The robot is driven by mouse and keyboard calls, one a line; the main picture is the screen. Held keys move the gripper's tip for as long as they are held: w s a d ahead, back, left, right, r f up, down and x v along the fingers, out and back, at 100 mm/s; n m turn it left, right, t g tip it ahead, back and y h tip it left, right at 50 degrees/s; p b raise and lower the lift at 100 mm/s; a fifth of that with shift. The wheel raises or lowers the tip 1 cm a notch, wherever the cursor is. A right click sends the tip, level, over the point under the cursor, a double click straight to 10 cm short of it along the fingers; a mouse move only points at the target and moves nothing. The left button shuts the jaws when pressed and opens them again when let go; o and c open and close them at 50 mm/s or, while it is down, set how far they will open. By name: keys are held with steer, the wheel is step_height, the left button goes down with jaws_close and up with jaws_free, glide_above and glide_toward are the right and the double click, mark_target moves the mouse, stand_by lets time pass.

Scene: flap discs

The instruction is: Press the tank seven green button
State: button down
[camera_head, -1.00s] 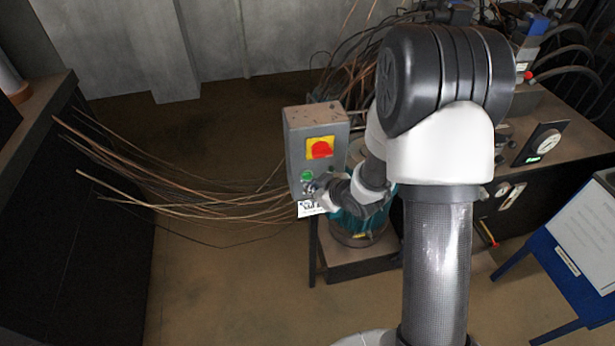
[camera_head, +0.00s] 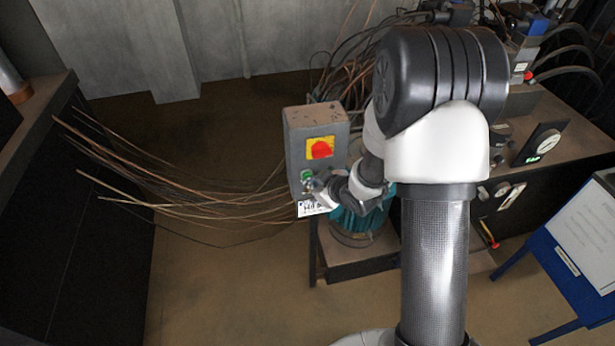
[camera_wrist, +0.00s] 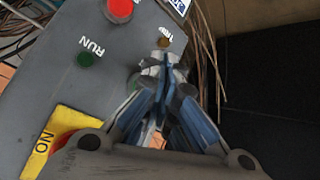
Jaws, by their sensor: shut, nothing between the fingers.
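A grey control box (camera_head: 300,150) stands upright on the bench corner in the head view. In the wrist view the green button (camera_wrist: 85,60) sits beside the word RUN on the grey panel, in clear view. My gripper (camera_wrist: 163,62) is shut and empty. Its fingertips are over the panel, to the right of the green button and apart from it in the picture. They partly cover another label and sit by a small brass-coloured fitting (camera_wrist: 164,43).
A red button (camera_wrist: 120,9) and a red rotary switch on a yellow plate (camera_head: 320,149) are on the same panel. A white tag (camera_head: 308,209) hangs below. Loose brown wires (camera_head: 200,195) spread left of the box. A teal motor (camera_head: 355,219) stands right of it.

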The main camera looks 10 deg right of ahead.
steer(key=shift+w, duration=0.45)
stand_by(0.6)
steer(key=shift+s, duration=0.9)
steer(key=s+b, duration=0.1)
steer(key=s, duration=0.4)
steer(key=shift+b, duration=0.4)
stand_by(0.3)
